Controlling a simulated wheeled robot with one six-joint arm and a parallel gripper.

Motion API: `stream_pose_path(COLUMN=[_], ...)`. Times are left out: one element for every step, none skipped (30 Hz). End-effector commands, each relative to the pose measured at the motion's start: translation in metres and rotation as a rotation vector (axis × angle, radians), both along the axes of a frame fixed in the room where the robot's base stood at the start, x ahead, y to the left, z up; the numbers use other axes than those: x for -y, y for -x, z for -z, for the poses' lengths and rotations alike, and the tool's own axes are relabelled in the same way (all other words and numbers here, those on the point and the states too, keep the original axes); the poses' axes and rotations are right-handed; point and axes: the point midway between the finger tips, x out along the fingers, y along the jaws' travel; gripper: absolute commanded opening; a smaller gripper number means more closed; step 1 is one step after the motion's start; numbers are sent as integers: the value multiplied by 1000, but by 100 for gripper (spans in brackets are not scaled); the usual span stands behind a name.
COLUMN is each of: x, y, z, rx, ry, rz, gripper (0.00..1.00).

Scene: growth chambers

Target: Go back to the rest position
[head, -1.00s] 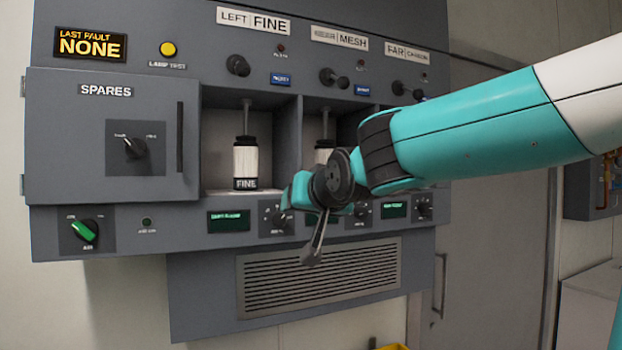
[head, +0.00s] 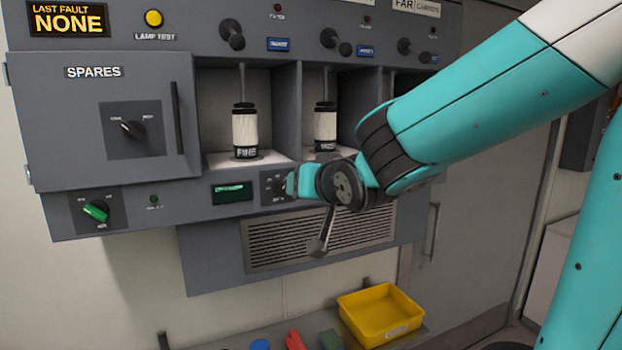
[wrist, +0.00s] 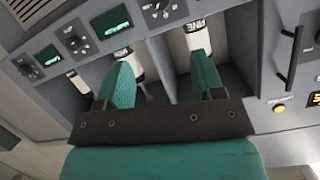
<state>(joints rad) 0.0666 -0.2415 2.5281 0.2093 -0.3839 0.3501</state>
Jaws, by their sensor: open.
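My gripper shows in the wrist view (wrist: 165,85) with its two teal fingers apart and nothing between them. In the head view my wrist and gripper (head: 322,195) hang in front of the panel's lower edge, below the bays, and partly hide the knobs there; the fingertips are hard to make out. A white cartridge marked FINE (head: 245,132) stands upright in the left bay. A second white cartridge (head: 325,128) stands upright in the middle bay. The right bay is mostly hidden behind my arm.
The grey SPARES door (head: 95,125) is shut. A yellow bin (head: 380,314) stands on a low shelf below, beside blue, red and green items (head: 295,340). The vent grille (head: 318,238) is behind my gripper. The display reads LAST FAULT NONE (head: 66,20).

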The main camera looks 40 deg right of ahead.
Motion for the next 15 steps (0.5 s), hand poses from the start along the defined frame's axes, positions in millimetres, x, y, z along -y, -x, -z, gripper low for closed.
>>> stream_pose_path(x=[0, 0, 0, 0, 0, 0, 0, 0, 0, 0, 0, 0, 0, -1, -4], y=[0, 0, 0, 0, 0, 0, 0, 0, 0, 0, 0, 0, 0, 0, 0], z=[1, 1, 1, 1, 1, 0, 0, 0, 0, 0, 0, 0, 0, 3, 9], rx=[0, 0, 0, 0, 0, 0, 0, 0, 0, 0, 0, 0, 0, -5, -18], ry=[0, 0, 0, 0, 0, 0, 0, 0, 0, 0, 0, 0, 0, -2, -5], rz=[0, 0, 0, 0, 0, 0, 0, 0, 0, 0, 0, 0, 0, -3, -14], gripper=[62, 62, 62, 62, 62, 62, 62, 62, 62, 62, 62, 62, 62, 62, 62])
